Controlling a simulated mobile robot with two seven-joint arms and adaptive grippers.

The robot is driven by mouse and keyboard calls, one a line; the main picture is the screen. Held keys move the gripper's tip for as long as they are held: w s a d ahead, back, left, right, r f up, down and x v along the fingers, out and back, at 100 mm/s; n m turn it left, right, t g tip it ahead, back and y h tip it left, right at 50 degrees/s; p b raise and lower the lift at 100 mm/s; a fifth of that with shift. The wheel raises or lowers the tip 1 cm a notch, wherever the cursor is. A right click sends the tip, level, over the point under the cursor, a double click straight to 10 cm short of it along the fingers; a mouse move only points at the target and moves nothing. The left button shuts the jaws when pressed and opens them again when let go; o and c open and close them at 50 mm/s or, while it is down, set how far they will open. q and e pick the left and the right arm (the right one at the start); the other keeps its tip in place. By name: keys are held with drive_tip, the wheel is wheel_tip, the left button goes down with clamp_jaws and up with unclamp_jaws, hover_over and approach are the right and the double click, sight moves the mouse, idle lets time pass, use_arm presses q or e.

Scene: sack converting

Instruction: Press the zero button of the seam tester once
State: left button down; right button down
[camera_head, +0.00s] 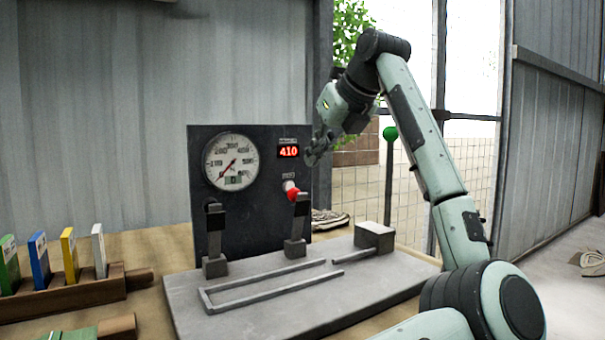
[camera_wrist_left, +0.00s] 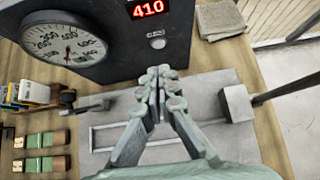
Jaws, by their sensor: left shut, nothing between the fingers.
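The seam tester (camera_head: 255,200) stands on the bench as a dark upright panel with a round dial (camera_head: 232,162) and a red display (camera_head: 288,151) reading 410. A small pale button (camera_head: 288,185) sits under a label below the display, partly behind a red knob (camera_head: 294,194). The button also shows in the left wrist view (camera_wrist_left: 158,43). My left gripper (camera_head: 318,150) is shut and empty, to the right of the display and above the button's height. In the wrist view its fingertips (camera_wrist_left: 160,84) appear below the button, with no visible contact. My right gripper is out of view.
Two upright clamps (camera_head: 215,240) stand before the panel on a grey base (camera_head: 270,307). A green-knobbed lever (camera_head: 390,165) rises beside a grey block (camera_head: 374,237) at right. A wooden rack (camera_head: 75,295) with coloured cards is at left.

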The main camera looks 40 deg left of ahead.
sight(290, 187)
use_arm(q)
drive_tip(key=x, duration=0.9)
drive_tip(key=shift+a+f, duration=0.2)
drive_tip(key=shift+a, duration=0.1)
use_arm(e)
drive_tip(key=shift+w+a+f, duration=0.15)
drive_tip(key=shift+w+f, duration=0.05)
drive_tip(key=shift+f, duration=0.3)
use_arm(q)
drive_tip(key=shift+w, duration=0.1)
